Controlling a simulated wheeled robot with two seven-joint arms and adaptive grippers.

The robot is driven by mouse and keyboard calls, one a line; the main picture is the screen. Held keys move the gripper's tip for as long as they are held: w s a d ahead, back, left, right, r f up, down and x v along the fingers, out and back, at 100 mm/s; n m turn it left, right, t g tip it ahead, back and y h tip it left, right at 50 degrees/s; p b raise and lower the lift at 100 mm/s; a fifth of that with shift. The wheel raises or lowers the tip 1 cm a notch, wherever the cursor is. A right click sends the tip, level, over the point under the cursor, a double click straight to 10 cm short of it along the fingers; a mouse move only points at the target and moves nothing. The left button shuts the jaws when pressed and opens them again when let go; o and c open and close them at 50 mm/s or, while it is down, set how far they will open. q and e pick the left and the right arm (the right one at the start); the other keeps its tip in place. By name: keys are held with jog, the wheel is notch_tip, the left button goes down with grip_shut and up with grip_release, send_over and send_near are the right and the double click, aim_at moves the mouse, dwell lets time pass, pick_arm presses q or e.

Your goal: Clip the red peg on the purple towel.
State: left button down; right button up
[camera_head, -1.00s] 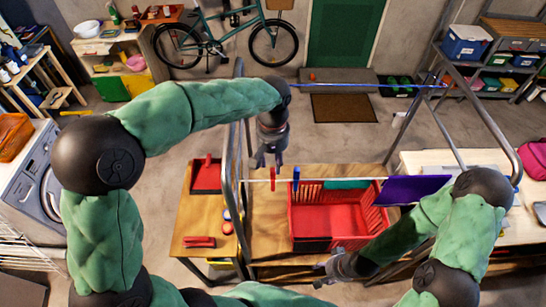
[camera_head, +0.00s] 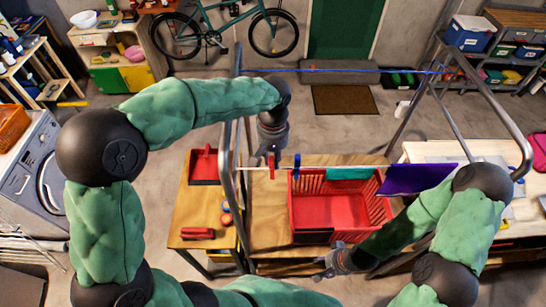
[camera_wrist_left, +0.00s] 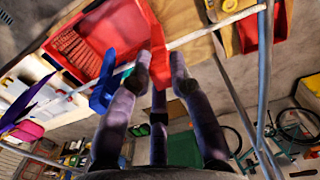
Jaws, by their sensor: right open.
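The purple towel (camera_head: 418,179) hangs over the near line at right; its edge also shows in the left wrist view (camera_wrist_left: 32,104). The red peg (camera_head: 271,166) is upright on the line at its left end, left of a blue peg (camera_head: 297,166). My left gripper (camera_head: 265,158) is at the red peg from above. In the left wrist view, the red peg (camera_wrist_left: 157,48) lies between its two fingertips (camera_wrist_left: 160,65); whether they press on it is unclear. My right gripper (camera_head: 321,267) is open and empty, low in front of the red crate.
The metal rack frame (camera_head: 238,140) rises close to my left gripper. A blue line (camera_head: 345,71) runs farther back.

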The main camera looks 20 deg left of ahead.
pick_arm(q)
jog(key=shift+r, duration=0.15)
jog(key=shift+r+p, duration=1.95)
jog(key=shift+r, duration=0.65)
jog(key=shift+f, duration=0.1)
